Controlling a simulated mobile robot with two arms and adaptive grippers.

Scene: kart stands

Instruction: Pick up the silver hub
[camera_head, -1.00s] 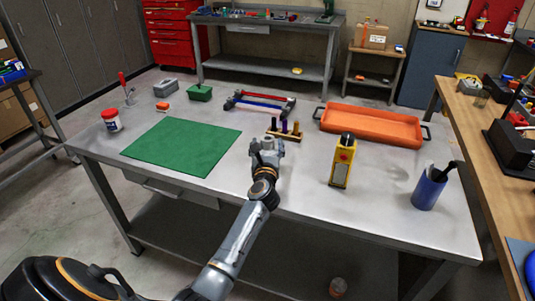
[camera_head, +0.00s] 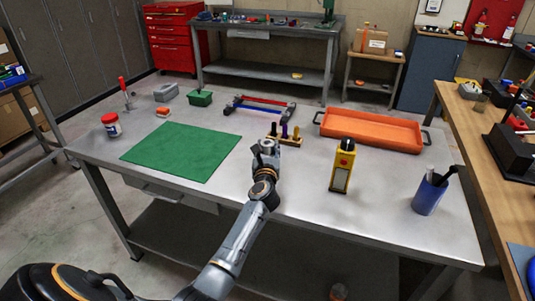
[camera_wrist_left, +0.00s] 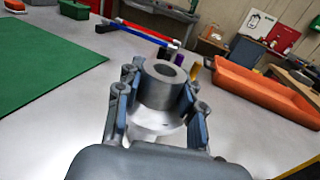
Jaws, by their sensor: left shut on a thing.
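The silver hub (camera_wrist_left: 160,85) is a grey metal cylinder with a round bore and a wider flange below. In the left wrist view it sits between the fingers of my left gripper (camera_wrist_left: 158,110), which is shut on it. In the head view the left gripper (camera_head: 265,155) is over the table to the right of the green mat (camera_head: 182,150), and the hub (camera_head: 267,145) shows at its tip. Whether the hub still touches the table is hard to tell. My right gripper is not in view.
Beyond the gripper stand a wooden peg rack (camera_head: 285,140) and a red and blue frame (camera_head: 262,107). An orange tray (camera_head: 370,131) lies at back right. A yellow device (camera_head: 342,167) and a blue cup (camera_head: 429,195) stand to the right. The table's front centre is clear.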

